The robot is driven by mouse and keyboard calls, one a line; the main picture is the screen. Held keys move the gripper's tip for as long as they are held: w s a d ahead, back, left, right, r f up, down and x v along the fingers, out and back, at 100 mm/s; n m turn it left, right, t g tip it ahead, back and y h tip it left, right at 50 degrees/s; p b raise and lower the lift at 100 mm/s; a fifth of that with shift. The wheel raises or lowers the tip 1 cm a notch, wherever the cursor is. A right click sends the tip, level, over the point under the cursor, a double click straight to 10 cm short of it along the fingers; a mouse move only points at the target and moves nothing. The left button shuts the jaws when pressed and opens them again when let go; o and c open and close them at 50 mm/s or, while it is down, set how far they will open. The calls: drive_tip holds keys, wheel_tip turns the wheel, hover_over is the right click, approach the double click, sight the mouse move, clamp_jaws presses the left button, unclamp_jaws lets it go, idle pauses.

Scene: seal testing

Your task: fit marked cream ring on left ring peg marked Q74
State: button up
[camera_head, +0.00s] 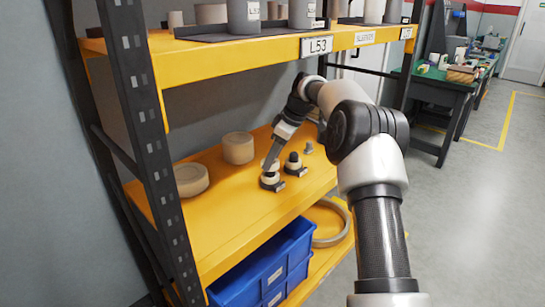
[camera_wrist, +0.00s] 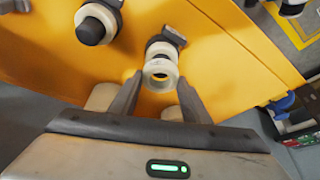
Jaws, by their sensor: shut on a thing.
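My gripper (camera_wrist: 158,80) is shut on a cream ring (camera_wrist: 160,75), which sits between the two fingertips. In the head view my gripper (camera_head: 271,160) points down over the front-left peg stand (camera_head: 271,183). In the wrist view this stand (camera_wrist: 158,48) shows a pale round part and a dark block just beyond the held ring. A second stand (camera_head: 294,166) has a dark-topped peg with a cream collar, also in the wrist view (camera_wrist: 92,26). Markings are unreadable.
A small grey part (camera_head: 309,147) stands farther right. Two tan round pieces, one taller (camera_head: 238,148) and one flatter (camera_head: 191,180), stand on the yellow shelf (camera_head: 225,215) to the left. The upper shelf (camera_head: 240,60) runs above. Blue bins (camera_head: 265,268) sit below.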

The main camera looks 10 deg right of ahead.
drive_tip(key=shift+f+b, duration=0.45)
drive_tip(key=shift+f, duration=0.8)
drive_tip(key=o, duration=1.1)
drive_tip(key=shift+r, duration=0.1)
wheel_tip(320, 180, up, 7)
drive_tip(key=p, duration=0.7)
drive_tip(key=shift+r, duration=0.1)
